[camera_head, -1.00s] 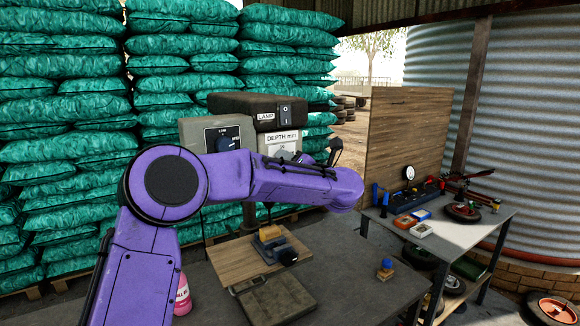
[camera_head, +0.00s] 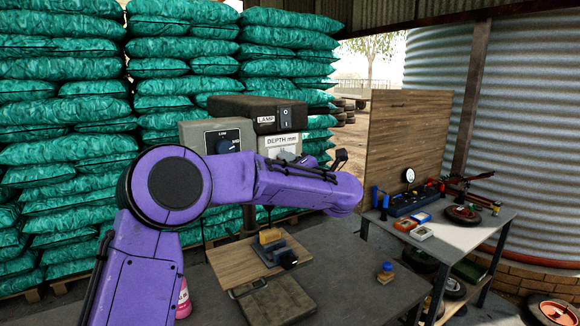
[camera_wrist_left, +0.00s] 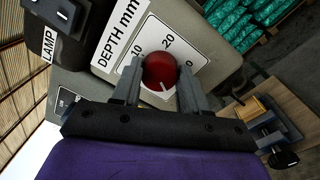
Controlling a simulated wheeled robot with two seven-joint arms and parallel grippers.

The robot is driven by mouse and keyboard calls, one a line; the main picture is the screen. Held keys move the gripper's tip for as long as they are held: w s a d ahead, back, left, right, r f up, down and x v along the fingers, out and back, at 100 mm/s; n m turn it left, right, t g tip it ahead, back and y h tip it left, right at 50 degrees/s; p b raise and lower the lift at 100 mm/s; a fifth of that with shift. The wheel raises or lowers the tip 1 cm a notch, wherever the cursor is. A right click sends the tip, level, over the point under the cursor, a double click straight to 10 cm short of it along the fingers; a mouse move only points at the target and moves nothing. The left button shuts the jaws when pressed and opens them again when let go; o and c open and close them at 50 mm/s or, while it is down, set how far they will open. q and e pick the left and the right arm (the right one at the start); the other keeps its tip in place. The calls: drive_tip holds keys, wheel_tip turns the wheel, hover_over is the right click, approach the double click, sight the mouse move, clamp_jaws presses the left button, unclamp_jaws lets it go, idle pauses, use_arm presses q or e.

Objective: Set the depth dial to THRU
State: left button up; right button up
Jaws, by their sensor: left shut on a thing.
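The depth dial (camera_wrist_left: 159,69) is a round red knob with a white pointer mark, on a white plate marked "DEPTH mm" (camera_wrist_left: 122,32). In the left wrist view 10 and 20 show around it, with another number partly covered at the right. The pointer faces the lower edge of that view, toward my gripper; no THRU mark is legible. My left gripper (camera_wrist_left: 160,88) has one finger on each side of the knob and is shut on it. In the head view the depth plate (camera_head: 282,142) shows above my purple forearm, which hides the knob. My right gripper is out of view.
Below is a wooden drill table (camera_head: 238,262) with a clamped block. A small blue-topped object (camera_head: 385,272) stands on the bench. Green sacks (camera_head: 60,110) are stacked behind.

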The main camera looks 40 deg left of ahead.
use_arm(q)
drive_tip(key=shift+r, duration=0.1)
drive_tip(key=o, duration=1.1)
drive_tip(key=shift+c, duration=0.2)
drive_tip(key=shift+d, duration=0.1)
drive_tip(key=b+v, duration=0.4)
drive_tip(key=v, duration=0.6)
drive_tip(key=shift+d, duration=0.25)
